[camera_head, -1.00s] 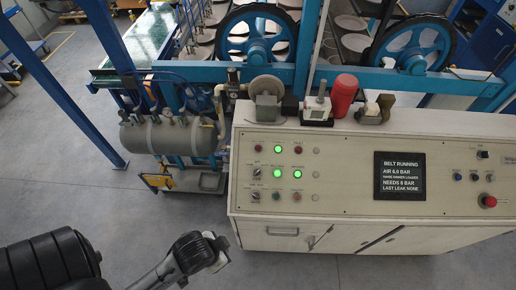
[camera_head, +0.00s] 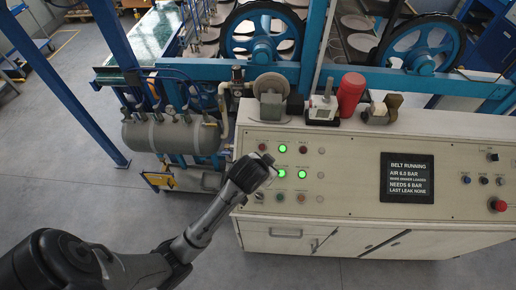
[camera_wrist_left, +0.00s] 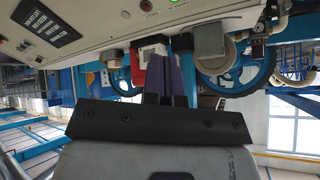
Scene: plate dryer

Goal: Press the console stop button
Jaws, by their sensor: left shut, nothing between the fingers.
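The cream console (camera_head: 340,225) fills the right of the head view; its top runs upside down along the upper edge of the wrist view. Its left panel has dark red buttons (camera_head: 303,150), lit green lamps (camera_head: 282,148) and knobs. A large red mushroom button (camera_head: 497,205) sits at the far right of the panel. The small labels are unreadable, so I cannot tell which one is marked stop. My left gripper (camera_head: 271,160) is over the left panel and hides part of it. Its fingers (camera_wrist_left: 171,80) are shut and empty. My right gripper is out of view.
A black display (camera_head: 407,178) reads belt running. A red cylinder (camera_head: 350,94) and small devices (camera_head: 322,108) stand on the console's back ledge. A grey tank (camera_head: 170,134) stands left of the console. Blue wheels (camera_head: 262,40) and frame are behind. Floor at left is clear.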

